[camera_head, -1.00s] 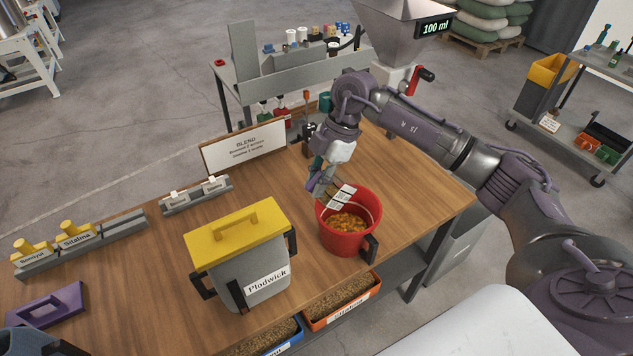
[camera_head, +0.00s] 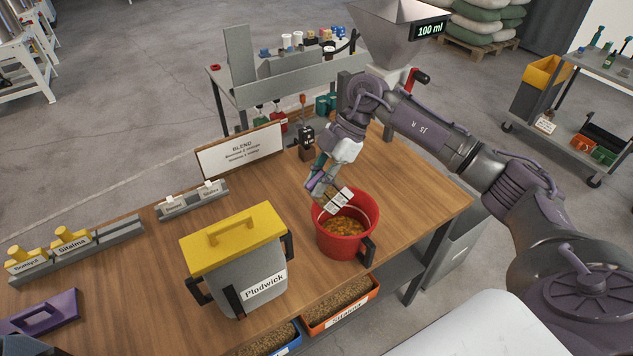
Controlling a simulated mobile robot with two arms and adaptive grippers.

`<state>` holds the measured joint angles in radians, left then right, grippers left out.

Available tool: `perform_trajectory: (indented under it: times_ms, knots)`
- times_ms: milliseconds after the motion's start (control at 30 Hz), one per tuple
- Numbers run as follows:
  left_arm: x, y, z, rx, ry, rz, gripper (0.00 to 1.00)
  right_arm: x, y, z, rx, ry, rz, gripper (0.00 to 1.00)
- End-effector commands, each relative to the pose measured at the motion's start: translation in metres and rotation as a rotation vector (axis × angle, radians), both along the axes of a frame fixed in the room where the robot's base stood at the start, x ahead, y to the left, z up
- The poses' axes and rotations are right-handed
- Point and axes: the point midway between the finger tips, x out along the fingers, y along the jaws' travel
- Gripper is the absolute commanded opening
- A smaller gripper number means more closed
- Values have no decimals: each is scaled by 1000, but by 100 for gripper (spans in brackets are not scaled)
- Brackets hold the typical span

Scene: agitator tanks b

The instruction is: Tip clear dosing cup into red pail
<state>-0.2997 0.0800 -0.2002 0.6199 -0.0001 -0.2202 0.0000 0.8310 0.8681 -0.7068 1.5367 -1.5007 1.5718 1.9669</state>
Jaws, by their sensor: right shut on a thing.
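The red pail (camera_head: 344,244) stands on the wooden table, with orange-brown granules in its bottom. My right gripper (camera_head: 322,188) is over the pail's far left rim. It is shut on the clear dosing cup (camera_head: 337,201), which has white labels on its side. The cup is tilted and sits over the pail's opening; its mouth and contents are too small to make out. My left gripper is not in view.
A grey bin labelled Plodwick (camera_head: 238,278) with a yellow lid (camera_head: 232,236) stands left of the pail. A sign (camera_head: 241,150) stands behind. An orange bin of grain (camera_head: 342,305) sits below the table's front edge. Bare tabletop lies right of the pail.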

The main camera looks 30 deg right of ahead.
Motion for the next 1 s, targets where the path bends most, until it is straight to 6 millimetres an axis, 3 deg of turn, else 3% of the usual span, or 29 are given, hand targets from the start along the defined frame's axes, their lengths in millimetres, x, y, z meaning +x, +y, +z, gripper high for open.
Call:
perform_trajectory:
  times_ms: [1000]
  knots:
    - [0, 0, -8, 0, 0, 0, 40, 1, -13, 3, 200, 15, 0, 0]
